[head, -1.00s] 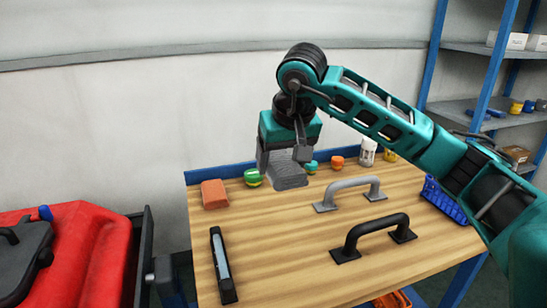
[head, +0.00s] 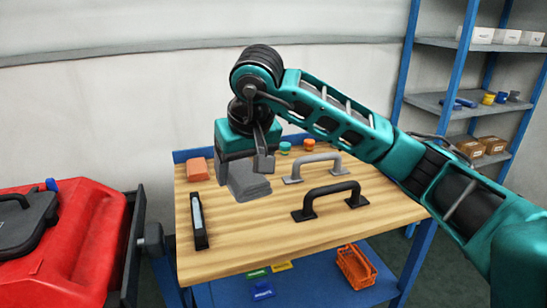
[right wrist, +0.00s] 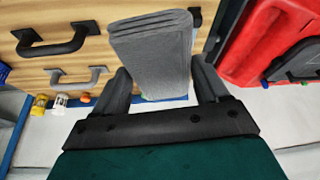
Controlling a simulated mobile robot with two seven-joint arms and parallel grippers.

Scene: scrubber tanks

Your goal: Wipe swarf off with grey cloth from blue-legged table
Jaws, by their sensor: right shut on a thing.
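My right gripper (head: 243,170) is shut on a folded grey cloth (head: 250,187), above or on the rear left part of the wooden tabletop (head: 270,227). I cannot tell if the cloth touches the wood. In the right wrist view the cloth (right wrist: 155,50) is a thick folded pad between the two fingers (right wrist: 160,88). The table has blue legs (head: 415,262) and a blue back edge. I make out no swarf on the bare wood; the cloth and arm hide part of it. My left gripper is not in view.
A black handle (head: 330,198) and a grey handle (head: 312,167) stand right of the cloth. An orange block (head: 197,170) and a black-framed strip (head: 199,222) lie left. A red machine (head: 75,240) stands left of the table. The front middle of the tabletop is clear.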

